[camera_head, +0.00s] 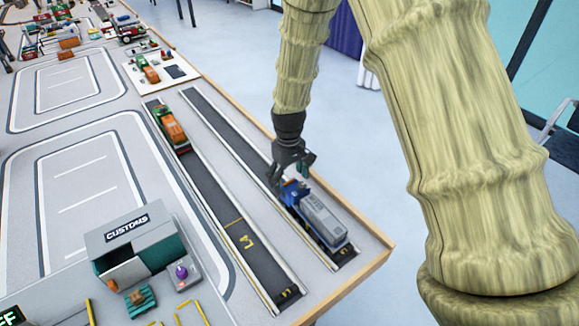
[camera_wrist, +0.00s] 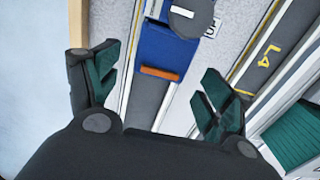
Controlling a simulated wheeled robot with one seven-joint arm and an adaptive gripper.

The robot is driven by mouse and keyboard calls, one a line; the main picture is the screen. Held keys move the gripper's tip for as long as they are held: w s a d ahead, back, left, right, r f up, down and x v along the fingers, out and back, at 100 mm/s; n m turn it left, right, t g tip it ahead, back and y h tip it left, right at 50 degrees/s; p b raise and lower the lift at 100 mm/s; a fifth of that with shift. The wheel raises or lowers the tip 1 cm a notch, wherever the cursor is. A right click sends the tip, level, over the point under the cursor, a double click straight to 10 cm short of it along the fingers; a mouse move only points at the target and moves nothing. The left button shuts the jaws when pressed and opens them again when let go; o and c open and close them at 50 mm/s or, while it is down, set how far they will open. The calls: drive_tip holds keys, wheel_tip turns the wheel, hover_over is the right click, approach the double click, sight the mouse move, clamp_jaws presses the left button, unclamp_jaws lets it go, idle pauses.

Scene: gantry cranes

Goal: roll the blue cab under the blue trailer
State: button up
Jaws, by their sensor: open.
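The blue cab (camera_head: 291,194) stands in the right-hand lane near the table's right edge. A grey tank trailer (camera_head: 323,221) with blue at its lower edge sits directly in front of it in the same lane. I cannot tell whether they touch. My gripper (camera_head: 290,168) is over the cab's rear end, partly hiding it. In the wrist view the blue cab (camera_wrist: 166,50) with an orange bar lies between and just beyond my open fingers, apart from both. The trailer's grey end (camera_wrist: 194,14) shows at the top.
A parallel lane marked L4 (camera_head: 247,241) runs to the left, with an orange and green truck (camera_head: 171,128) on it. A customs building (camera_head: 137,244) stands at front left. A wooden rim (camera_head: 375,265) edges the table. The lane behind the cab is clear.

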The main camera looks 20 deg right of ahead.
sight(288, 187)
drive_tip(key=f, duration=0.2)
drive_tip(key=shift+w+f, duration=0.25)
drive_tip(key=shift+f, duration=0.05)
drive_tip(key=shift+s+f+p, duration=0.15)
drive_tip(key=shift+f+p, duration=0.15)
drive_tip(key=shift+f, duration=0.75)
drive_tip(key=shift+c, duration=0.4)
drive_tip(key=c, duration=1.2)
drive_tip(key=shift+w+a, duration=0.25)
drive_tip(key=shift+w, duration=0.25)
drive_tip(key=shift+w+a, duration=0.1)
drive_tip(key=shift+w, duration=0.65)
